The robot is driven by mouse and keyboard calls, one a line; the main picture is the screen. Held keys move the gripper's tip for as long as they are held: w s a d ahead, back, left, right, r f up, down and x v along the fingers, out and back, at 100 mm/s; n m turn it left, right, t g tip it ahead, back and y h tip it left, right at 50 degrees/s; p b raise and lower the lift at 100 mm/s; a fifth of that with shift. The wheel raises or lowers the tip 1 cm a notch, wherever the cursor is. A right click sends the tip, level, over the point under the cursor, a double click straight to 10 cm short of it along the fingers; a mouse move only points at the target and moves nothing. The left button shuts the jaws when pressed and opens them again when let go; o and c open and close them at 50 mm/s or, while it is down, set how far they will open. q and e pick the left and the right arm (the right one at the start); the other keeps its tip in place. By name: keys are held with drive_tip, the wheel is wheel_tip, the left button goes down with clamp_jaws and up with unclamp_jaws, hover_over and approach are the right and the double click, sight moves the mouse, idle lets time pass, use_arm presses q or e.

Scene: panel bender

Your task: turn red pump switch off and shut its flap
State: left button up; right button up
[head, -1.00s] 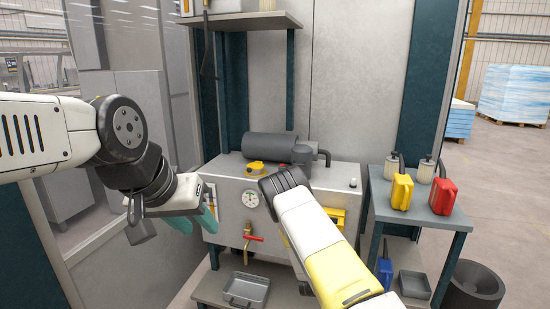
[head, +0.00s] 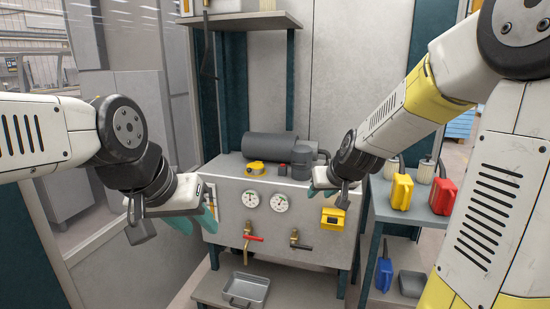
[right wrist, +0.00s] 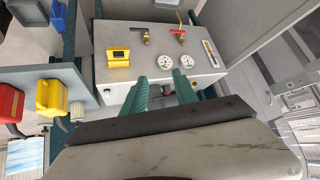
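A yellow switch box (head: 333,219) with a dark recess is on the right of the grey machine's front. It also shows in the right wrist view (right wrist: 116,53). I cannot make out a red switch in it, nor how its flap stands. My right gripper (head: 316,190) is above and slightly left of the box, near the machine's top edge. In the right wrist view its teal fingers (right wrist: 160,92) are apart with nothing between them. My left gripper (head: 200,213) hangs left of the machine; its teal fingers are partly hidden by its wrist.
The machine's front (head: 225,220) carries two gauges, a red-handled valve (head: 253,239) and a dark-handled valve (head: 300,246). A side table at right holds a yellow can (head: 402,192) and a red can (head: 443,196). A metal tray (head: 246,290) lies below.

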drive_tip(key=s+r+g, duration=0.1)
drive_tip(key=s+r, duration=0.2)
drive_tip(key=s, duration=0.9)
drive_tip(key=s+d+r+m+g, duration=0.1)
drive_tip(key=s+r, duration=0.2)
drive_tip(key=s, duration=0.9)
drive_tip(key=shift+d+r, duration=0.25)
drive_tip(key=shift+d, duration=0.05)
